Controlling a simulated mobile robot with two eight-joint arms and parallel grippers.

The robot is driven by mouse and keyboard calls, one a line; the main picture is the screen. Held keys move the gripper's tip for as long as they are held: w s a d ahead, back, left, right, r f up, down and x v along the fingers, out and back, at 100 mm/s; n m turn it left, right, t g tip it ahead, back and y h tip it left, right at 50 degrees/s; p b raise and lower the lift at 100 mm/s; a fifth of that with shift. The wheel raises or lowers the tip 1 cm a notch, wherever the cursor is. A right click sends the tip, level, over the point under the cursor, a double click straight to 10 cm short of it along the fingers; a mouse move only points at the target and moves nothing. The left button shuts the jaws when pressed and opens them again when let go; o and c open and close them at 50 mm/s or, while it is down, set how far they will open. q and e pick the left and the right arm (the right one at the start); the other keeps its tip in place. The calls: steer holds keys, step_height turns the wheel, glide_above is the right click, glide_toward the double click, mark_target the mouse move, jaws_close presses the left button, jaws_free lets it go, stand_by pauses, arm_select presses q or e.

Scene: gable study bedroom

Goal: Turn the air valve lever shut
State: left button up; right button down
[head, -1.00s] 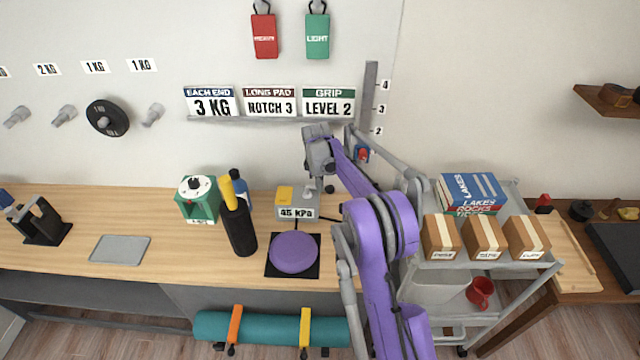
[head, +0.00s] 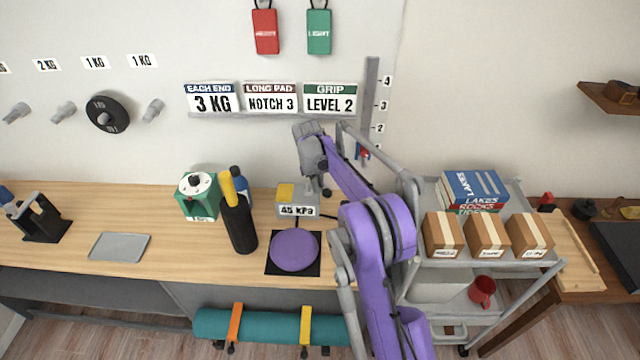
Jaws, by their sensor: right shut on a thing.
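The grey air unit (head: 298,209) stands on the wooden bench, with a yellow patch on top and a front label reading 45 kPa. A round purple pad (head: 294,251) lies on a black square in front of it. My right gripper (head: 319,186) reaches down at the right side of the unit. It is shut on what appears to be the air valve lever, which is mostly hidden by the gripper, so its angle cannot be told. My left gripper is out of view.
A black pump with a yellow handle (head: 238,223) and a green dial box (head: 197,197) stand left of the unit. A cart (head: 520,262) with books and cartons stands right of my arm. The bench between the grey tray (head: 120,247) and dial box is clear.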

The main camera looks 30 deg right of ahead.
mark_target(306, 203)
steer(key=m, duration=0.1)
steer(key=a+m, duration=0.1)
steer(key=m, duration=0.1)
steer(key=shift+s+a, duration=0.1)
steer(key=a+m+g, duration=0.1)
steer(key=m, duration=0.1)
steer(key=shift+m, duration=0.3)
steer(key=m, duration=0.1)
steer(key=a+m, duration=0.1)
steer(key=shift+w+r+m, duration=0.1)
steer(key=shift+w+m, duration=0.1)
steer(key=shift+m, duration=0.1)
steer(key=shift+w+a+m+g+p, duration=0.15)
steer(key=shift+a+m+g+p, duration=0.1)
steer(key=shift+m, duration=0.5)
steer(key=shift+w+a+m+g+p, duration=0.15)
steer(key=shift+a+m+g+p, duration=0.1)
steer(key=shift+m, duration=0.5)
steer(key=c, duration=0.8)
jaws_free()
steer(key=shift+c, duration=0.2)
